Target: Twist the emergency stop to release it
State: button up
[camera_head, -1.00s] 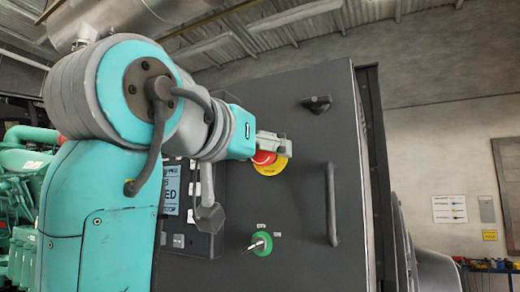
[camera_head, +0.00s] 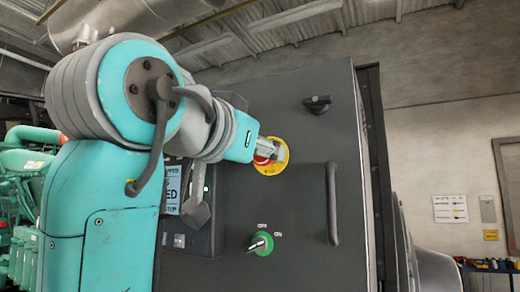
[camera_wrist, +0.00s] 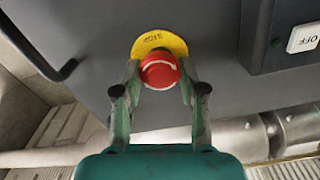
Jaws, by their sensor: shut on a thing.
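The emergency stop is a red mushroom button (camera_wrist: 160,70) with a white curved arrow, on a yellow round plate (camera_wrist: 160,43) on the dark cabinet face. In the head view the red button (camera_head: 262,159) shows only in part, behind my gripper (camera_head: 270,150). In the wrist view my gripper (camera_wrist: 160,82) has one finger on each side of the button, shut on it. The plate's lettering looks upside down in the wrist view.
A green-ringed key switch (camera_head: 263,242) is below the stop. A black vertical handle (camera_head: 332,204) is to the right, and a black latch knob (camera_head: 317,104) above.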

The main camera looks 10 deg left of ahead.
jog(key=m, duration=0.4)
jog(key=shift+d+m, duration=0.1)
jog(key=shift+m, duration=0.3)
dwell(0.4)
jog(key=o, duration=1.1)
jog(key=shift+o, duration=0.2)
jog(key=v, duration=1.2)
